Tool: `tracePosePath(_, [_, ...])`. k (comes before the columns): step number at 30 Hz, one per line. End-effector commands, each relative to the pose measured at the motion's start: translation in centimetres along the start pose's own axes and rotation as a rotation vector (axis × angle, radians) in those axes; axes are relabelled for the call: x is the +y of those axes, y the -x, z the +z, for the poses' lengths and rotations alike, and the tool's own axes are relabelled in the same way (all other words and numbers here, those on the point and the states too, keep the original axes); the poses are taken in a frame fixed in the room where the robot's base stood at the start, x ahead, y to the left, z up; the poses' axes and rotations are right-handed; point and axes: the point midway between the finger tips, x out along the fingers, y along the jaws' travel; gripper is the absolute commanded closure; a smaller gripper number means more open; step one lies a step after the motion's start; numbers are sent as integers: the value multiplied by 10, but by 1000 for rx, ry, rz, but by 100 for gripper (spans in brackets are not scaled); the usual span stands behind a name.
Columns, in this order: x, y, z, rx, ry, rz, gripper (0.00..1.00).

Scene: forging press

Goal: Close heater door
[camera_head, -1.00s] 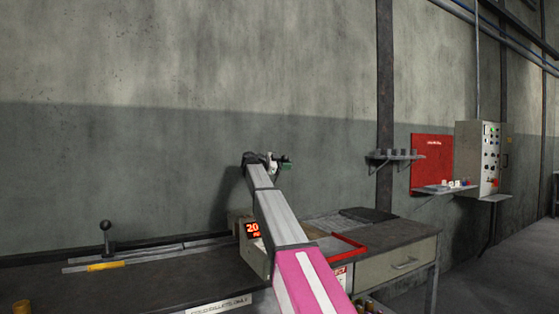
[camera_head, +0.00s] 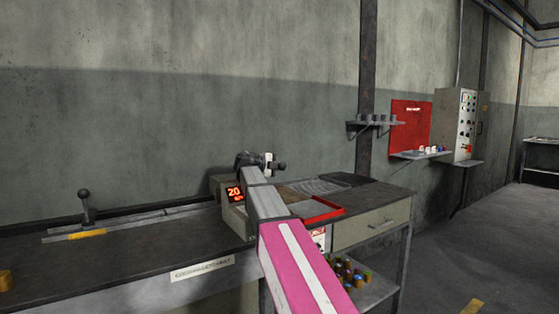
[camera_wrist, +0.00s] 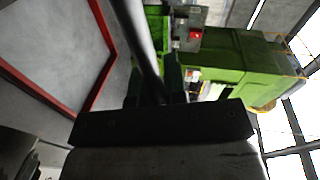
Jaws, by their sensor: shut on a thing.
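A grey box (camera_head: 227,212) with a red lit display (camera_head: 235,193) stands on the bench, partly behind my arm; it appears to be the heater. Its door cannot be made out in the head view. My gripper (camera_head: 268,163) is above and just behind the box. In the wrist view my gripper (camera_wrist: 155,88) has its dark fingers closed around a dark round bar (camera_wrist: 138,40), which runs up out of the picture. I cannot tell whether the bar is the door's handle.
A red-rimmed tray (camera_head: 335,211) lies right of my arm and fills the left of the wrist view. A lever (camera_head: 86,206) stands at the left on the bench (camera_head: 130,262). A green machine (camera_wrist: 245,70) shows in the wrist view. Floor at right is clear.

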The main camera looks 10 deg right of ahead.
Motion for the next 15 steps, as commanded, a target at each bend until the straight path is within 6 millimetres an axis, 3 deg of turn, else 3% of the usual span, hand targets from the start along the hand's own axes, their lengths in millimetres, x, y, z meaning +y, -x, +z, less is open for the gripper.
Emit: tracePosePath(15, [7, -1, -1, -4, -26, 2, 100])
